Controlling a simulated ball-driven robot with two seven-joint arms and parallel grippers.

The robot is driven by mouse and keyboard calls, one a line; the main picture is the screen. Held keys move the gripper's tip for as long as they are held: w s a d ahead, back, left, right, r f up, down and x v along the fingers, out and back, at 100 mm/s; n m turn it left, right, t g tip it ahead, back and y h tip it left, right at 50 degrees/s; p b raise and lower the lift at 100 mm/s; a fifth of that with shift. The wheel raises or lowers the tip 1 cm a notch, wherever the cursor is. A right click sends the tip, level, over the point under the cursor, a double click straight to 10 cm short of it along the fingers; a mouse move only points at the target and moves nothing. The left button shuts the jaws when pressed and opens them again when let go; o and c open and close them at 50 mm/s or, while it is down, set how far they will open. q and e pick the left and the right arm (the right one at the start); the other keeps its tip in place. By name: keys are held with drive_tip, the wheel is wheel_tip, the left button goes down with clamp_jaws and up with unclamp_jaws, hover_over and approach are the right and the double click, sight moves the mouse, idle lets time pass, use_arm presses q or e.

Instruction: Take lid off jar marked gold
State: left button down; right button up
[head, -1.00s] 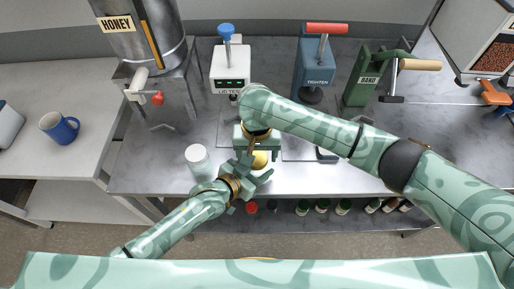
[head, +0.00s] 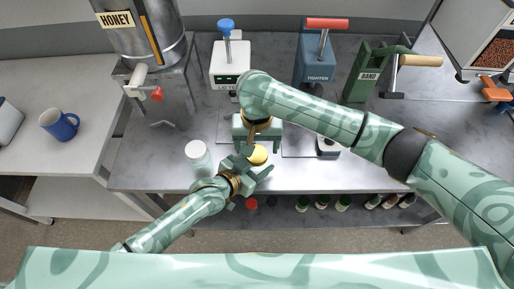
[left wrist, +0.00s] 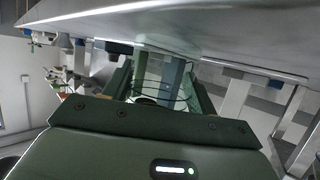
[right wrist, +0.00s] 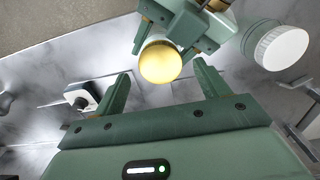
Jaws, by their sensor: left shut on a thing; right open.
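A round gold lid (head: 258,154) shows at the front edge of the bench in the head view. It also shows in the right wrist view (right wrist: 160,62), between the fingers of my left gripper. My left gripper (head: 255,165) is shut on the jar beneath this lid; the jar's body is mostly hidden by the fingers. My right gripper (head: 257,140) is open and empty, just behind the gold lid and apart from it. In the right wrist view its fingers (right wrist: 163,88) point toward the lid. No jar label is readable.
A white-lidded jar (head: 197,153) stands left of my left gripper. Behind are a lid tester (head: 230,66), a blue tighten press (head: 315,68), a green band tool (head: 368,75) and a honey tank (head: 145,45). Several bottles (head: 343,203) stand on the shelf below.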

use_arm(q)
drive_tip(key=shift+f, duration=0.1)
use_arm(e)
wheel_tip(320, 180, up, 2)
drive_tip(key=shift+r, duration=0.1)
use_arm(q)
drive_tip(key=shift+c, duration=1.9)
unclamp_jaws()
